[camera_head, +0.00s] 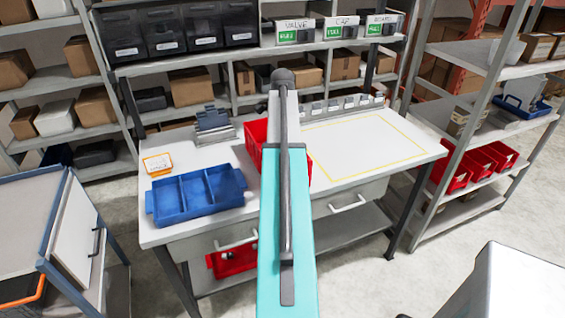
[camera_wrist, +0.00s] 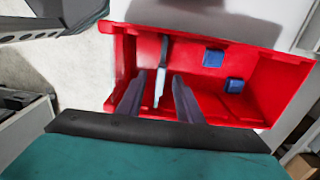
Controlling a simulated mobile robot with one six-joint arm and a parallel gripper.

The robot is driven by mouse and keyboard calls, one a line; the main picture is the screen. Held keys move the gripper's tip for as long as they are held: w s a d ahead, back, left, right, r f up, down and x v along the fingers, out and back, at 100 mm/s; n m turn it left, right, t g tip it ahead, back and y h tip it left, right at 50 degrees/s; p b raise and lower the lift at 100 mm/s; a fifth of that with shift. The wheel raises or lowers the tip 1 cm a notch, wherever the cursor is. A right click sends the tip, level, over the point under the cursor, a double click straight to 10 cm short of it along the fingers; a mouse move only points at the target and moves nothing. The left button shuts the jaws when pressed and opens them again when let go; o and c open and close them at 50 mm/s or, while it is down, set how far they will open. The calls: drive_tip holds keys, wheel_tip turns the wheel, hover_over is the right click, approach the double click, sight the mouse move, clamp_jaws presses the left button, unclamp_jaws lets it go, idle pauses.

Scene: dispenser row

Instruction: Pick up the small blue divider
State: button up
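A red bin (camera_wrist: 265,72) fills the middle of the wrist view; it also shows on the bench in the head view (camera_head: 254,136), partly behind my arm. In the wrist view a thin upright plate (camera_wrist: 163,62), pale grey-blue, stands in the bin; I cannot tell for sure that it is the small blue divider. My gripper (camera_wrist: 157,88) is open, its two dark fingers apart on either side of the plate's near part, with gaps visible. Two small blue blocks (camera_wrist: 213,58) (camera_wrist: 234,85) lie in the bin to the right. My arm hides the gripper in the head view.
A blue tray (camera_head: 168,217) with compartments stands left of the red bin on the white bench (camera_head: 330,178). A small orange-edged card (camera_head: 158,163) and a grey stand (camera_head: 213,126) are behind it. The yellow-outlined area (camera_head: 365,145) at right is clear. Shelves stand around.

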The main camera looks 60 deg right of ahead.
drive_tip(key=shift+f, duration=0.75)
drive_tip(key=shift+c, duration=0.5)
clamp_jaws()
